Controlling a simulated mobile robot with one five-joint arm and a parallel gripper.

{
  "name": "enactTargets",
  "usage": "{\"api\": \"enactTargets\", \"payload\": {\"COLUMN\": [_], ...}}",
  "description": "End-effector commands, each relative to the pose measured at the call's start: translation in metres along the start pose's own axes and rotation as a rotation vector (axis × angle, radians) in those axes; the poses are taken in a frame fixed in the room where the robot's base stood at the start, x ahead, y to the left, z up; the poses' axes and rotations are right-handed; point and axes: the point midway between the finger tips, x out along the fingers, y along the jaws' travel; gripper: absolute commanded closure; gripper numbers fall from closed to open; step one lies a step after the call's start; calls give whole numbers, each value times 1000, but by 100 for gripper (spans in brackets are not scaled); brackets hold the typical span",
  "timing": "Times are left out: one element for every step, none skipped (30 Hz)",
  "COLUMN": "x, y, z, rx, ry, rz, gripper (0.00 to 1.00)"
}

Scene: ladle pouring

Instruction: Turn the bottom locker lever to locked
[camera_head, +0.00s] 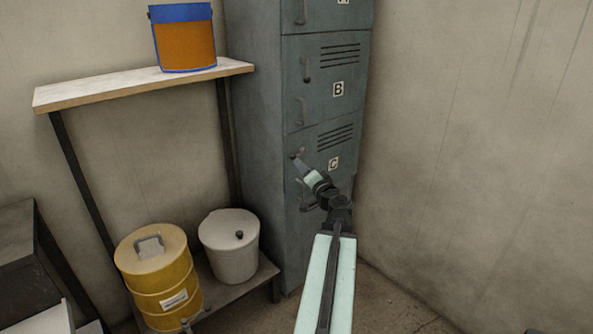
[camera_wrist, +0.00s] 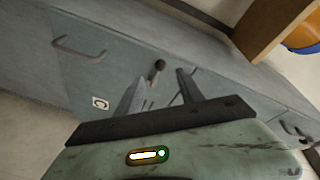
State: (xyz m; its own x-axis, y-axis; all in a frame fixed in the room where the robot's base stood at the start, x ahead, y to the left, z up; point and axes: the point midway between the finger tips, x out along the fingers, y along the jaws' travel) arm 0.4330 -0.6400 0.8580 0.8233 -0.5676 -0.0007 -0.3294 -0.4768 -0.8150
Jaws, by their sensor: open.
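The grey-green locker column (camera_head: 255,120) stands in the corner, and its lowest labelled door is the C door (camera_head: 320,145). My gripper (camera_head: 299,162) is at the left edge of this C door. In the wrist view the two fingers of my gripper (camera_wrist: 160,76) are apart and empty. A small lever with a dark rounded knob (camera_wrist: 158,66) shows in the gap between the fingertips. It stands out from the door face. I cannot tell whether the fingers touch it. The lever is mostly hidden by my gripper in the head view.
A shelf (camera_head: 140,85) left of the locker carries a blue and orange container (camera_head: 185,42). Below stand a yellow drum (camera_head: 160,275) and a white lidded bin (camera_head: 230,248). A pull handle (camera_wrist: 78,48) is on the locker face. The right wall is bare.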

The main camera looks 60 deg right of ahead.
Motion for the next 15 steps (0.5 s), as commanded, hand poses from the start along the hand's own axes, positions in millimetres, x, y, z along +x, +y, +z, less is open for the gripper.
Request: {"api": "enactTargets", "payload": {"x": [-1, -1, 0, 1, 3, 6, 9, 13, 19, 24, 29, 37, 43, 49, 57], "y": [1, 1, 0, 0, 0, 0, 0, 0, 0, 1, 0, 0, 0, 1, 1], "z": [-2, -3, -3, -3, -3, -3, -3, -3, -3, -3, -3, -3, -3, -3, -3], "rx": [2, 3, 2, 2, 2, 2, 2, 2, 2, 2, 2, 2, 2, 2, 2], "ry": [6, 6, 5, 5, 4, 3, 3, 2, 2, 3, 2, 1, 1, 1, 1], "rz": [1, 1, 1, 0, 0, 0, 0, 0, 0, 0, 0, -1, -1, -1, 0], "gripper": [55, 55, 55, 55, 55, 55, 55, 55, 55, 55, 55, 55, 55, 55, 55]}}
